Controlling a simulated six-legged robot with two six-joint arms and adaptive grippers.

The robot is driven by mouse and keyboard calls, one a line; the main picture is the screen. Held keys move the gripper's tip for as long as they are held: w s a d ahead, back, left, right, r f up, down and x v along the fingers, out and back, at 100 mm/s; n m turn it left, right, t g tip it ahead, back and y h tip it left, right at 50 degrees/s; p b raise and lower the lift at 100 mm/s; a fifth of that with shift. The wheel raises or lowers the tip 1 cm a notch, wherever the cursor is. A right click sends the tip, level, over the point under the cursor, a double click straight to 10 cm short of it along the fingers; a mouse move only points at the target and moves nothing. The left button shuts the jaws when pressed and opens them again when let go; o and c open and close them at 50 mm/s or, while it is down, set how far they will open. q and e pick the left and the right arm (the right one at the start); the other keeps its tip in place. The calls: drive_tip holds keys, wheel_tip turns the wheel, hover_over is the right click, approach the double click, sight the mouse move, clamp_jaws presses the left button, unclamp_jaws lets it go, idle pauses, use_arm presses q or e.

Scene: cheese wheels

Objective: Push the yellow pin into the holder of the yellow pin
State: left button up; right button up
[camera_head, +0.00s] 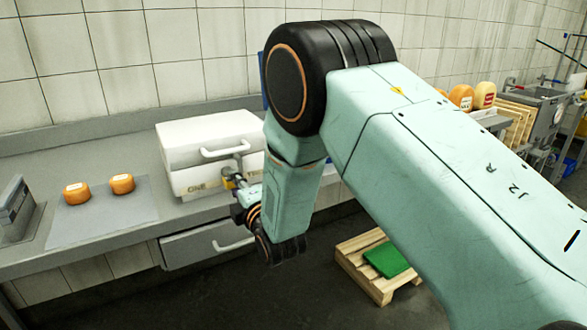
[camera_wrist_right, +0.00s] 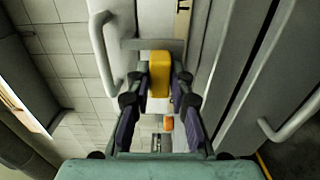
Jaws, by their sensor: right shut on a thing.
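My right gripper (camera_head: 232,182) is at the front of a white two-part box (camera_head: 190,140) on the counter. In the right wrist view, my right gripper (camera_wrist_right: 159,80) is shut on the yellow pin (camera_wrist_right: 159,66), with one finger on each side of it. The pin shows as a small yellow patch in the head view (camera_head: 228,184). A grey bracket (camera_wrist_right: 150,44) lies just beyond the pin, close to the box front. I cannot tell whether the pin touches its holder, as that spot is largely hidden. My left gripper is not in view.
The box has a light handle (camera_head: 222,150) near the gripper. Two orange cheese wheels (camera_head: 77,193) sit on a grey mat (camera_head: 100,220) at the left. A drawer handle (camera_head: 233,244) sticks out below the counter. A pallet (camera_head: 362,278) stands on the floor.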

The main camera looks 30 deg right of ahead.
clamp_jaws()
drive_tip(key=shift+s+f, duration=0.1)
drive_tip(key=shift+s, duration=0.15)
drive_tip(key=shift+s+p, duration=0.3)
drive_tip(key=shift+s, duration=0.3)
drive_tip(key=shift+s, duration=0.1)
drive_tip(key=shift+s, duration=0.6)
